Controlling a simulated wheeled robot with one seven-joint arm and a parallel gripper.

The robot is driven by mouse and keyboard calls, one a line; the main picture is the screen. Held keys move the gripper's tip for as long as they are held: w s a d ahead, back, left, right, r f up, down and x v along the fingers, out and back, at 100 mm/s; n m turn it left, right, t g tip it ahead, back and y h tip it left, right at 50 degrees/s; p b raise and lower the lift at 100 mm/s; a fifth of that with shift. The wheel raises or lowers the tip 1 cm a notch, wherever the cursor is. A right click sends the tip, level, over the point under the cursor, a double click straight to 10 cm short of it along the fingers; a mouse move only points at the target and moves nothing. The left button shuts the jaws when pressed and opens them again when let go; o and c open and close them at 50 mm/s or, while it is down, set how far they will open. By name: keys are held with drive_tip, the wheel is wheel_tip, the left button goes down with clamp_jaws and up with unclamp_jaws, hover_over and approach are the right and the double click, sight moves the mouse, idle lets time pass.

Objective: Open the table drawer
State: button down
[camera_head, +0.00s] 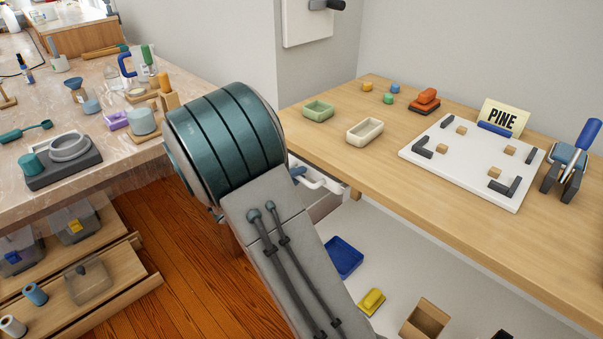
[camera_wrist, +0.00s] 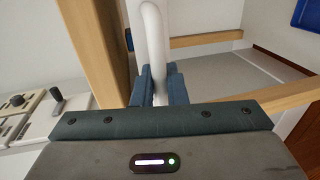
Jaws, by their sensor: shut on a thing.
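The wooden table (camera_head: 395,185) stands at the right in the head view. Under its near left corner, a pale grey drawer part (camera_head: 325,204) and a bit of white handle (camera_head: 328,184) show beside my arm. In the wrist view, the white bar handle (camera_wrist: 153,40) runs down between the blue-grey fingers of my gripper (camera_wrist: 160,88), which is shut on it. I cannot tell how far the drawer is open.
On the table are a green tray (camera_head: 318,110), a cream tray (camera_head: 365,131), a white board (camera_head: 470,165) and a PINE sign (camera_head: 502,118). A blue tray (camera_head: 343,257) and yellow item (camera_head: 371,301) lie below. A cluttered bench (camera_head: 95,165) stands left; wooden floor (camera_head: 195,270) lies between.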

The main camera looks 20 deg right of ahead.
drive_tip(key=f+v, duration=0.1)
drive_tip(key=v, duration=0.7)
drive_tip(key=f+v, duration=0.2)
drive_tip(key=v, duration=0.7)
drive_tip(key=shift+s+a+f, duration=0.25)
drive_tip(key=shift+a+f, duration=0.05)
drive_tip(key=shift+a, duration=0.15)
drive_tip(key=c, duration=1.8)
unclamp_jaws()
drive_tip(key=p+v, duration=0.3)
drive_tip(key=v, duration=1)
drive_tip(key=shift+s+a, duration=0.2)
drive_tip(key=shift+a, duration=0.15)
